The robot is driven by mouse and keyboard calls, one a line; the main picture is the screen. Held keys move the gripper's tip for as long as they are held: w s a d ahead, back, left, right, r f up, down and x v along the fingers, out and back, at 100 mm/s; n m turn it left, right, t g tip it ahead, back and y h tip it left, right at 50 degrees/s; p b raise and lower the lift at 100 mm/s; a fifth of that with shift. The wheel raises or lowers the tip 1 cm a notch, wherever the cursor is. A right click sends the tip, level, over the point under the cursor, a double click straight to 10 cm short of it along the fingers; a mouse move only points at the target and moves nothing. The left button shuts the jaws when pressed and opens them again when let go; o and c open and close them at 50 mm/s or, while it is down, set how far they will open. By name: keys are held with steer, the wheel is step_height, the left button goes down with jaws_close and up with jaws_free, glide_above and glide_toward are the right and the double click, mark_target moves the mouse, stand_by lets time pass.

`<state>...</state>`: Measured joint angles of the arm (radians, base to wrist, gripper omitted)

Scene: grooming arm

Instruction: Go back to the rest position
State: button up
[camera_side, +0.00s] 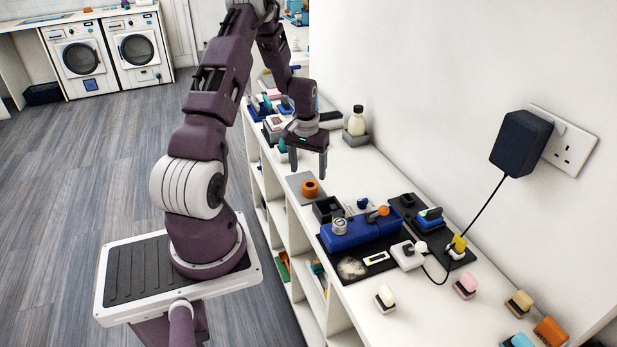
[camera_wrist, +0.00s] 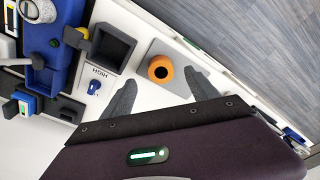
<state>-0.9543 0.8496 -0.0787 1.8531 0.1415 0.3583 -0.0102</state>
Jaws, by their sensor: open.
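My gripper (camera_side: 308,164) hangs from the purple arm above the white counter, fingers pointing down. Its two grey fingers are apart, and nothing shows between them. In the wrist view my gripper (camera_wrist: 162,92) also shows spread fingers. An orange ring-shaped piece (camera_side: 310,187) sits on a grey pad (camera_side: 294,181) below and in front of the fingers, apart from them. In the wrist view the orange piece (camera_wrist: 160,68) lies just beyond the fingertips.
A blue case (camera_side: 345,234) and a dark open box (camera_side: 326,207) stand nearby on the counter (camera_side: 420,320). A white bottle (camera_side: 356,121) stands in a grey holder at the back. A black adapter (camera_side: 520,143) with a hanging cable is plugged into the wall. Several brushes lie at the near end.

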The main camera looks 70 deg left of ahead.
stand_by(0.5)
steer(key=w+d+r+m+t+y, duration=0.15)
steer(key=d+r+m, duration=0.25)
steer(key=d+r, duration=1.45)
steer(key=s+d+r+m+t+h, duration=0.1)
steer(key=s+d+r+m, duration=0.1)
steer(key=s+d+r, duration=0.2)
steer(key=s+d+r+m+t+h, duration=0.1)
steer(key=s+d+r, duration=0.4)
steer(key=s+d, duration=0.6)
steer(key=shift+s+d+r+m+t, duration=0.3)
steer(key=shift+s+m+t, duration=0.4)
steer(key=shift+m, duration=0.3)
